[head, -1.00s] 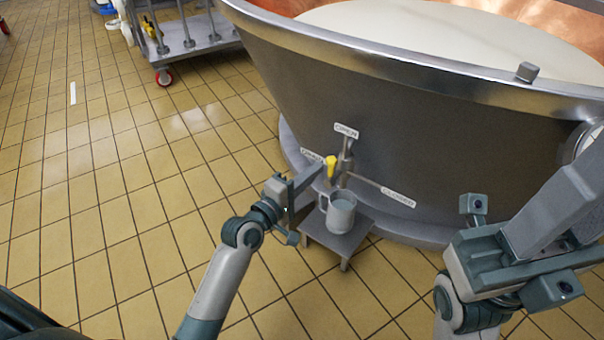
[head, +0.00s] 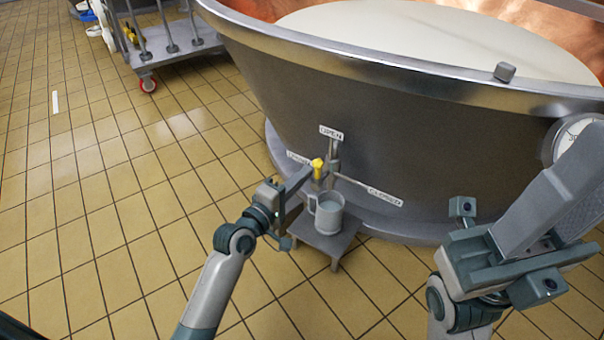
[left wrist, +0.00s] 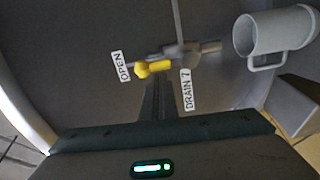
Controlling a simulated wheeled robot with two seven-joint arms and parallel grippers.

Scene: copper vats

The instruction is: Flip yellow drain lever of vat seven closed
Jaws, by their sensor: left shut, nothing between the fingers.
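The yellow drain lever (head: 318,168) sits on the valve low on the steel vat (head: 390,130). In the left wrist view the yellow lever (left wrist: 152,68) points toward the OPEN label (left wrist: 120,67), beside the DRAIN 7 label (left wrist: 187,90). A CLOSED label (head: 385,197) is at the end of a thin rod to the right of the valve. My left gripper (head: 306,177) is shut and empty, its fingertips close to the lever; I cannot tell if they touch. My right gripper (head: 545,215) is at the right, its fingertips not clear.
A grey mug (head: 327,214) stands on a small stool (head: 330,242) under the valve, close to my left gripper. A wheeled trolley (head: 175,48) stands at the back left.

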